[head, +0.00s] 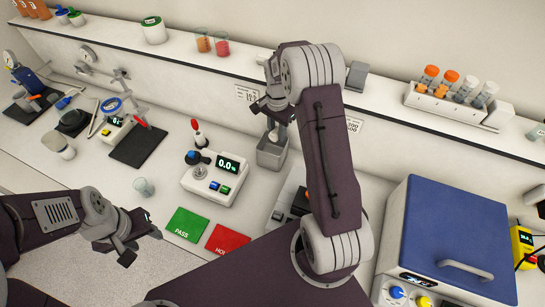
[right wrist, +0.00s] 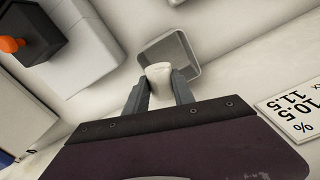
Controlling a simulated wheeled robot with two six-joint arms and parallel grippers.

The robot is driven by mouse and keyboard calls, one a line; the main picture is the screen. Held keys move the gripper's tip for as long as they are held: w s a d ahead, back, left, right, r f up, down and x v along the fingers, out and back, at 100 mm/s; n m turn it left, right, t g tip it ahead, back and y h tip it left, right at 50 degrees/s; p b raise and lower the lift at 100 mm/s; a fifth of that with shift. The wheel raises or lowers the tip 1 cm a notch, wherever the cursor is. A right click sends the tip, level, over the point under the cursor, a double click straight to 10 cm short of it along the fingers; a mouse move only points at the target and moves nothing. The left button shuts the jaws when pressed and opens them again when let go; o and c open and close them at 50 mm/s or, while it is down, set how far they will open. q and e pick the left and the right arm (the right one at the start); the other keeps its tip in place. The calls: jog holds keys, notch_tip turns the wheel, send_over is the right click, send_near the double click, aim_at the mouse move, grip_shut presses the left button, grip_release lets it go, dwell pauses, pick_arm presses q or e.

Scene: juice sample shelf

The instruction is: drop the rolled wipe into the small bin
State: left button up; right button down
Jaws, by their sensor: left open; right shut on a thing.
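The small bin (head: 271,158) is a grey open-topped box on the bench below the shelf; its open mouth shows in the right wrist view (right wrist: 182,50). My right gripper (head: 273,121) is shut on the rolled wipe (head: 273,134), a short white roll. In the right wrist view, the wipe (right wrist: 158,71) sticks out between the two fingers (right wrist: 159,88) and overlaps the bin's opening. I cannot tell its exact height over the rim. My left gripper (head: 142,232) is open and empty at lower left, by the bench's front edge, far from the bin.
A white meter (head: 215,178) reading 0.0 stands left of the bin. Green PASS (head: 187,224) and red (head: 228,240) mats lie in front. A large blue-lidded box (head: 455,235) stands at right. The shelf edge (head: 400,118) runs behind the bin, with a tube rack (head: 455,108) on it.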

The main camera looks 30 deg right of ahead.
jog(key=shift+f, duration=0.15)
jog(key=c, duration=1)
grip_release()
notch_tip(320, 180, up, 9)
jog(key=shift+r+b, duration=0.1)
jog(key=shift+b, duration=0.7)
